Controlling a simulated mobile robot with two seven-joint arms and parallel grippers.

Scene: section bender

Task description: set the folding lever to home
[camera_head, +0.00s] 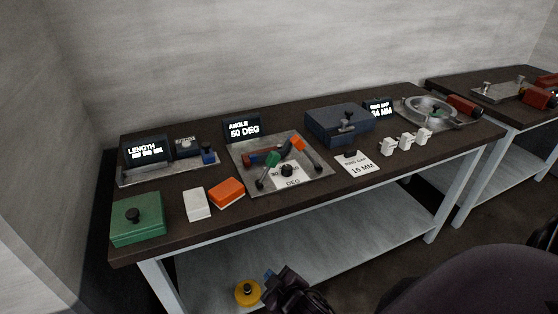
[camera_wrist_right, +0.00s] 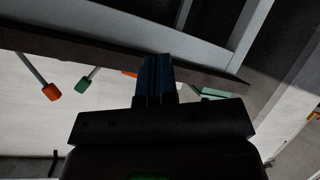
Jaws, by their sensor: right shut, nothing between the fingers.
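A bending station on a metal plate (camera_head: 318,178) sits mid-bench, behind it a display (camera_head: 242,128) reading ANGLE 50 DEG. One lever has a green grip (camera_head: 272,159) and another an orange grip (camera_head: 298,144); I cannot tell which is the folding lever. A dark knob (camera_head: 287,170) stands between them above a white DEG label. The orange grip (camera_wrist_right: 53,92) and green grip (camera_wrist_right: 82,84) also show in the right wrist view. My right gripper (camera_head: 269,274) is low in front of the bench, apart from the levers; its blue fingers (camera_wrist_right: 158,76) are shut and empty. My left gripper is out of view.
On the bench are a green box (camera_head: 137,220), white block (camera_head: 196,204), orange block (camera_head: 227,193), LENGTH display (camera_head: 146,151), blue-grey case (camera_head: 332,127), several white blocks and a round metal fixture (camera_head: 430,110). A yellow object (camera_head: 247,292) is below the bench. The bench's front edge lies between gripper and levers.

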